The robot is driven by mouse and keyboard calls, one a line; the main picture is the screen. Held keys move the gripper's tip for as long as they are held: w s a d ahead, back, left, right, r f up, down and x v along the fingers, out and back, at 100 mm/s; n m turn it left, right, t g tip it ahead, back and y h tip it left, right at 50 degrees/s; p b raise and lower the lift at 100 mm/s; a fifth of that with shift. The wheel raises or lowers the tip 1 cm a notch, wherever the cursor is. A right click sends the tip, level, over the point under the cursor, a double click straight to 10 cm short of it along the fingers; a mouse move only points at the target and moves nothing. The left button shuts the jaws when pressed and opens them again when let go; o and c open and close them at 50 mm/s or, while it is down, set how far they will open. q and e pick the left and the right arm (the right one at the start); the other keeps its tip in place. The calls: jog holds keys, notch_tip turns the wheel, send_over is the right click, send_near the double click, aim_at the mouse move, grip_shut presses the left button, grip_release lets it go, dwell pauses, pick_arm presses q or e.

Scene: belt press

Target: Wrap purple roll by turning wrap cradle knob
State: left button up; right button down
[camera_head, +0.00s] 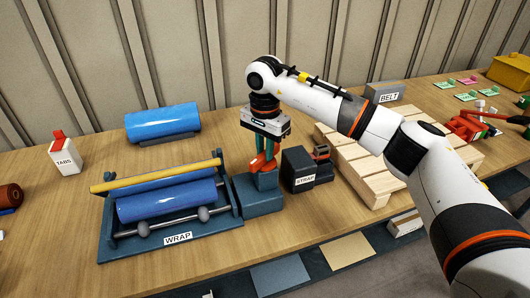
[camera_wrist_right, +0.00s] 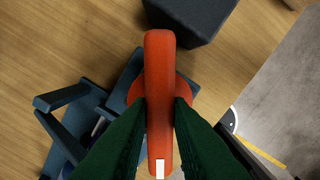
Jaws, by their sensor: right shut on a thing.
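The wrap cradle (camera_head: 177,239), a dark blue-grey frame labelled WRAP, sits at the front left of the table. A blue roll (camera_head: 165,202) lies in it, under a yellow bar; it looks blue, not purple. The red-orange knob (camera_head: 256,165) stands on the block at the cradle's right end, and its long bar shows in the right wrist view (camera_wrist_right: 159,65). My right gripper (camera_head: 264,157) points down over the knob with its dark green fingers shut on the knob's bar; the fingers (camera_wrist_right: 160,118) flank it. My left gripper is not in view.
Another blue roll (camera_head: 162,122) lies behind the cradle. A white TABS box (camera_head: 66,157) stands at left, a brown roll (camera_head: 8,197) at the left edge. The dark STRAP box (camera_head: 298,168) stands close right of the knob, with a wooden pallet (camera_head: 360,182) beyond.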

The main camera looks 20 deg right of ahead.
jog(key=m+b, duration=0.1)
jog(key=m, duration=0.4)
jog(key=shift+m+b, duration=0.3)
jog(key=m, duration=0.4)
jog(key=shift+m+b, duration=0.3)
jog(key=shift+b, duration=0.1)
jog(key=shift+r, duration=0.1)
jog(key=c, duration=1.3)
grip_release()
notch_tip(320, 180, up, 12)
jog(key=shift+f+b, duration=0.1)
jog(key=shift+b, duration=0.75)
